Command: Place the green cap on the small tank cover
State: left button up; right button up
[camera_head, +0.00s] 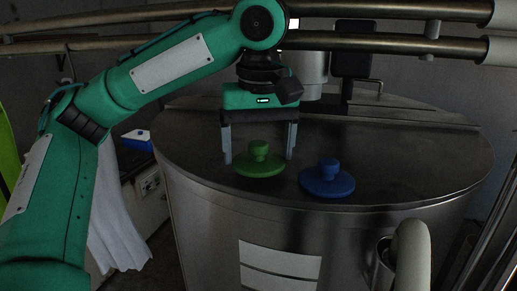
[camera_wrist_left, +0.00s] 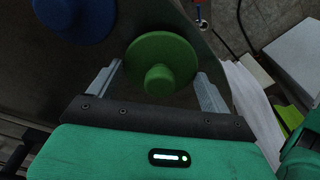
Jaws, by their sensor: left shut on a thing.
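The green cap (camera_head: 258,169), a round disc with a knob on top, is at the front left of the steel tank top (camera_head: 400,150). I cannot tell whether it rests on the steel or is just above it. My left gripper (camera_head: 258,158) points down over it, with its fingers wide apart on either side and shut on the disc. In the left wrist view, the green cap (camera_wrist_left: 160,58) is between the fingertips of the left gripper (camera_wrist_left: 160,75). I cannot make out a separate small tank cover. My right gripper is not in view.
A blue cap (camera_head: 327,181) lies close to the right of the green one. A pale curved pipe (camera_head: 411,250) stands at the front right. Steel pipes (camera_head: 400,12) run across above. The tank top's right side is clear.

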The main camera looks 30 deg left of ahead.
aim_at(259, 146)
pick_arm(q)
jog(key=shift+a+f, duration=0.1)
jog(key=shift+f, duration=0.6)
jog(key=shift+s, duration=0.1)
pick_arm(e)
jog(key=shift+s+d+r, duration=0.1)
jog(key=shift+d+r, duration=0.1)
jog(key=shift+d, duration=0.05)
pick_arm(q)
jog(key=shift+f, duration=0.1)
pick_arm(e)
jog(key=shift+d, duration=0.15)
pick_arm(q)
jog(key=o, duration=0.9)
jog(key=shift+r, duration=0.85)
jog(key=r, duration=0.6)
jog(key=d+r, duration=0.1)
jog(key=r, duration=0.1)
jog(key=shift+s+r+b, duration=0.3)
jog(key=shift+s+r, duration=0.2)
jog(key=shift+r, duration=0.75)
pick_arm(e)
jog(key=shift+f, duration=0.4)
